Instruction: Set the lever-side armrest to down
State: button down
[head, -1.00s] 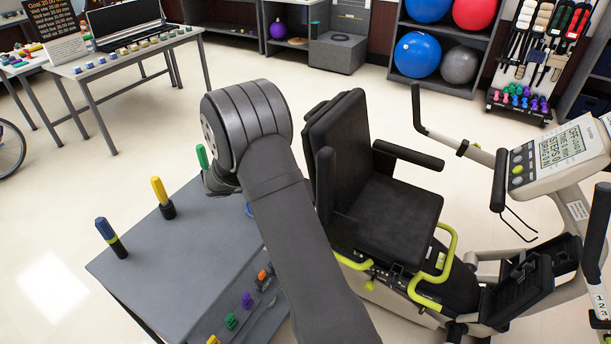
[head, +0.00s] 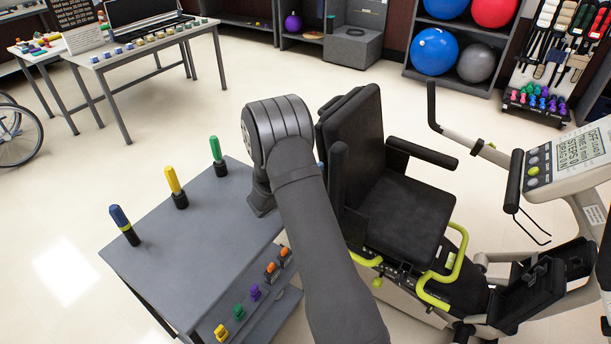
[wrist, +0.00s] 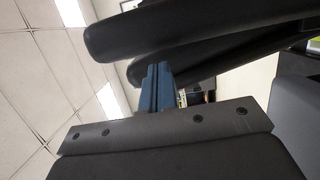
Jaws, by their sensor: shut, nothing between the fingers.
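The stepper's black seat (head: 405,210) stands right of my arm. Its near armrest (head: 338,185) points upright beside the backrest (head: 352,140); its far armrest (head: 422,153) lies level. Yellow-green levers show at the seat's near side (head: 366,261) and front (head: 440,272). In the head view my wrist is left of the near armrest and my fingertips are hidden. In the wrist view my gripper (wrist: 157,86) has its blue fingers together and empty. Dark padded bars (wrist: 200,25) cross just beyond them; I cannot tell which seat parts they are, or whether the fingers touch them.
A grey table (head: 165,255) with blue, yellow (head: 174,186) and green (head: 217,155) upright handles stands left of my arm. Small coloured knobs line its lower front. The stepper's console (head: 570,160) and handlebars are at the right. Open floor lies behind the seat.

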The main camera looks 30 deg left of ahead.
aim_at(346, 175)
jog(key=shift+x, duration=0.85)
jog(key=shift+d, duration=0.1)
jog(key=d+f+m+g+y, duration=0.15)
jog(key=d+m, duration=0.65)
jog(key=d, duration=1)
jog(key=d+f, duration=1.1)
jog(key=f, duration=0.5)
jog(key=shift+s+d, duration=0.2)
jog(key=shift+d, duration=0.05)
jog(key=shift+f, duration=0.15)
